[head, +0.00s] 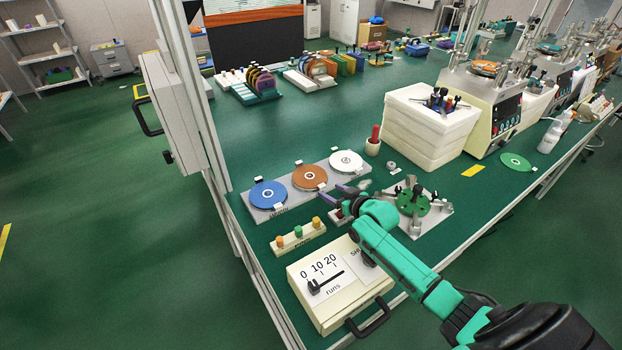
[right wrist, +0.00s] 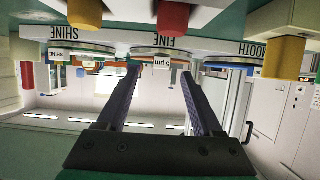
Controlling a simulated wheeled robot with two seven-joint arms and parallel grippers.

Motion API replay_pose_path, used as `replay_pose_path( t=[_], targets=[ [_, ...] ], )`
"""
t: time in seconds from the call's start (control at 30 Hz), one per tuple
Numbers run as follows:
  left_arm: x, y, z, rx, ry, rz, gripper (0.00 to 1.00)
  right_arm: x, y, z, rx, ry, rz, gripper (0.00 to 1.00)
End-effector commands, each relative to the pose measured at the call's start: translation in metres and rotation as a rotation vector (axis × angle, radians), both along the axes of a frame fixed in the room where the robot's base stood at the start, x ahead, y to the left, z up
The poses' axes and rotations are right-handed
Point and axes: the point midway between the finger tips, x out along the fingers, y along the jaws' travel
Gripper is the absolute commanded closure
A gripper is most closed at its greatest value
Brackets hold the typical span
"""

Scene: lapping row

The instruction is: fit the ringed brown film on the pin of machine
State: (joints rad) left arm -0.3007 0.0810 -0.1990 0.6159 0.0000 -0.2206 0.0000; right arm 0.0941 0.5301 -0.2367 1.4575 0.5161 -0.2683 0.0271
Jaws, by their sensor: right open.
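The brown film (head: 309,176) is a round disc with a pale ring at its centre. It lies in the middle of a grey rack (head: 328,169), between a blue disc and a white disc. My right gripper (head: 336,194) is open and empty just to the near right of the brown film. In the right wrist view its two fingers (right wrist: 160,74) are spread, with a small white tab of the middle disc (right wrist: 156,53) showing between them. The nearest machine (head: 484,95) stands at the right with a brownish round top; I cannot make out its pin. My left gripper is not in view.
The blue disc (head: 268,194) and white disc (head: 346,161) flank the brown one. A knob block (head: 298,236), a cream counter box (head: 335,289) and a green fixture (head: 412,201) stand close by. White stacked trays (head: 430,128) lie before the machine. The bench behind the rack is clear.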

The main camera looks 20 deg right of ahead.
Motion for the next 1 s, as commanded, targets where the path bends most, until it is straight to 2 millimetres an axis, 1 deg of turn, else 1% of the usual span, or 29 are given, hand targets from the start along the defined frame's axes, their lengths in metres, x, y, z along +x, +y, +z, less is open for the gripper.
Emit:
replay_pose_path(
  t=[0.1, 0.2, 0.3, 0.47, 0.5, 0.57, 0.6, 0.63, 0.67, 0.93, 1.0],
  targets=[
    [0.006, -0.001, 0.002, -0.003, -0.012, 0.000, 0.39, 0.021, 0.005, -0.005, 0.001, -0.001, 0.000, 0.32],
    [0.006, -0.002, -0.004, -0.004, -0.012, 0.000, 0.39, 0.035, 0.007, -0.014, 0.001, -0.001, 0.000, 0.32],
    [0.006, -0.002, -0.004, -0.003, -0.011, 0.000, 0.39, 0.039, 0.008, -0.015, -0.001, 0.001, 0.000, 0.32],
    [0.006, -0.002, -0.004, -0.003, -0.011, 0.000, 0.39, 0.038, 0.008, -0.015, -0.001, 0.001, 0.001, 0.32],
    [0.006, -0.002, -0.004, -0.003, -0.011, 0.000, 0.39, 0.038, 0.008, -0.015, -0.001, 0.001, 0.001, 0.48],
    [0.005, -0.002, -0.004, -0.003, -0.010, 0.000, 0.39, 0.038, 0.008, -0.015, -0.001, 0.001, 0.001, 0.71],
    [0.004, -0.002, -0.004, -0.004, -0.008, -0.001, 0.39, 0.038, 0.008, -0.015, -0.001, 0.001, 0.001, 0.86],
    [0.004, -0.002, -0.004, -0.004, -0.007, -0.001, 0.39, 0.038, 0.008, -0.015, -0.001, 0.001, 0.001, 0.97],
    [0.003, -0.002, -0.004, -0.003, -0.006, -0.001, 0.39, 0.038, 0.008, -0.015, -0.001, 0.001, 0.001, 1.00],
    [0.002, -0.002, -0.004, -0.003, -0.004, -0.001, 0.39, 0.038, 0.008, -0.014, -0.001, 0.000, 0.001, 1.00],
    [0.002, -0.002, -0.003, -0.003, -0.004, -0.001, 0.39, 0.038, 0.008, -0.011, -0.001, 0.000, 0.001, 1.00]
  ],
)
